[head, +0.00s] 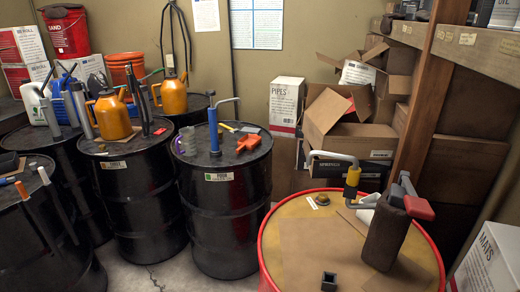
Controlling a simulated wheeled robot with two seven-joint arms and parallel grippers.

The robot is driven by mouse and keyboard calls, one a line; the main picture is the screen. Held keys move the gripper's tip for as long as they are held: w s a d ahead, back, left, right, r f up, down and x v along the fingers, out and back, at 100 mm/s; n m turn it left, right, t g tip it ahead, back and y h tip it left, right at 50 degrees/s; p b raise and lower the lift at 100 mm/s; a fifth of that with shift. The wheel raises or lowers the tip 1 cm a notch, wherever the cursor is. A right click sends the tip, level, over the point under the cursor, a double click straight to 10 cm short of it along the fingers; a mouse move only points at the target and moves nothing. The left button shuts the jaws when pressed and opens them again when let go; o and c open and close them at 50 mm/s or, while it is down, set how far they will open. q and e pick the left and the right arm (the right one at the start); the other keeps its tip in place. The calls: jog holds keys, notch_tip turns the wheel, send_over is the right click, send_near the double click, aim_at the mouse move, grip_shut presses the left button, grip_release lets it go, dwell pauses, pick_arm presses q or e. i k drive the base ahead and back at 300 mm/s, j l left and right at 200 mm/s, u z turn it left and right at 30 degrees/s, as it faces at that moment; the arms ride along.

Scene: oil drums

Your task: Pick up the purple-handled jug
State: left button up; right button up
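A small grey and purple item (187,141) stands on the black drum in the middle (228,200), left of a blue hand pump (214,130). It is the only purple I see; it may be the purple-handled jug, but it is too small to be sure. Two orange jugs (111,115) and (173,95) stand on the drums to the left and behind. A white jug (34,102) stands further left. Neither of my grippers shows in the head view.
A red-rimmed drum (300,250) at the front right bears a dark brown can with a red part (388,232), a pump with a yellow collar (351,180) and a small dark square cup (329,281). Cardboard boxes (340,120) and wooden shelving stand behind. Floor shows between the drums.

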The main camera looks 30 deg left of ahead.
aim_at(187, 138)
jog(key=u, duration=1.4)
jog(key=i+j, duration=0.65)
jog(key=i+l+z, duration=0.05)
jog(key=i, duration=0.1)
